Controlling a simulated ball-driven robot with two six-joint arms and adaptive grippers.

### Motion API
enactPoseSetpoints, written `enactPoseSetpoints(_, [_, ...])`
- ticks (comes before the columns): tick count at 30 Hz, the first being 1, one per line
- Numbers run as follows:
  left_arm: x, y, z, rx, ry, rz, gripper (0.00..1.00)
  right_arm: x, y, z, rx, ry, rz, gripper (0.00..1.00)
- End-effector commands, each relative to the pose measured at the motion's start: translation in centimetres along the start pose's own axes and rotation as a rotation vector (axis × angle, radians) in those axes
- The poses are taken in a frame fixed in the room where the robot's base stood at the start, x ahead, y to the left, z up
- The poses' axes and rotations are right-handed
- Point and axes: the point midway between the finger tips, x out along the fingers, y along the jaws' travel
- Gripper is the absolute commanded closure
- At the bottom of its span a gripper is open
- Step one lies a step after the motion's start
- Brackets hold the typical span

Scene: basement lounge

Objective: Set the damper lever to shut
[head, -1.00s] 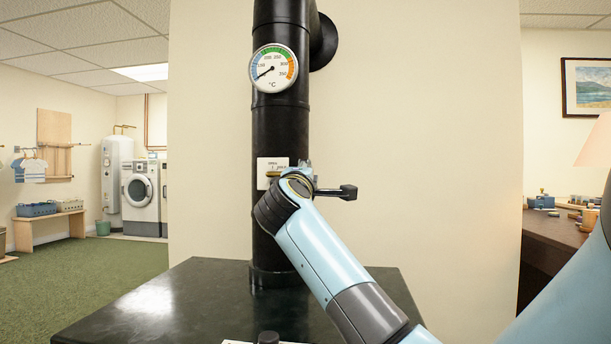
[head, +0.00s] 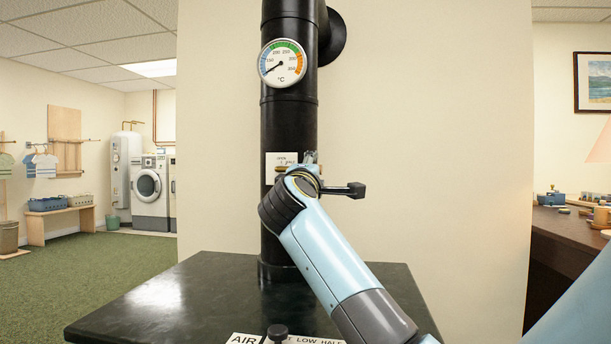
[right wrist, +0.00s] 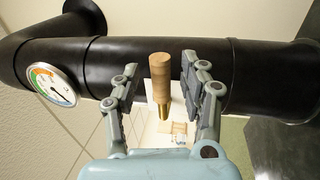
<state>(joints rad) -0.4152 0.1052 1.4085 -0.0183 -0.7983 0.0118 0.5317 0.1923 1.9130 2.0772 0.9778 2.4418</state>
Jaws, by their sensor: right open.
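The damper lever shows in the right wrist view as a wooden handle with a brass ferrule (right wrist: 160,78), pointing toward the camera. My right gripper (right wrist: 161,88) is open, one finger on each side of the handle, with gaps visible. In the head view my right gripper (head: 309,163) is at the black stovepipe (head: 289,125), and my wrist hides most of the lever. A black arm with a block end (head: 355,190) sticks out right of the pipe. A white plate (head: 273,160) marked OPEN and HALF is partly covered, so the lever's setting cannot be read. My left gripper is not visible.
A round temperature gauge (head: 282,63) sits higher on the pipe. The dark stove top (head: 160,297) lies below, with a black knob (head: 277,331) and an AIR label at its front edge. A desk (head: 570,232) with small items stands at right. Green carpet is open at left.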

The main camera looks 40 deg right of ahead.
Motion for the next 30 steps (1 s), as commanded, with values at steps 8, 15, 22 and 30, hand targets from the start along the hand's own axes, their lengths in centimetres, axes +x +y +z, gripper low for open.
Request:
enactPoseSetpoints(8, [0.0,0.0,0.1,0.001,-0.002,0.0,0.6,-6.5,-0.1,-0.1,0.005,0.002,-0.006,0.56])
enactPoseSetpoints(15, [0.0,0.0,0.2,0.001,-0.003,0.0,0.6,-9.8,0.1,-0.1,0.004,0.001,-0.002,0.56])
enactPoseSetpoints(22, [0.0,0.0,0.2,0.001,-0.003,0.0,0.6,-10.4,0.2,-0.1,0.002,0.0,0.0,0.56])
enactPoseSetpoints(30, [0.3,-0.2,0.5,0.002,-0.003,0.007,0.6,-10.3,0.2,-0.1,0.002,0.001,0.001,0.56])
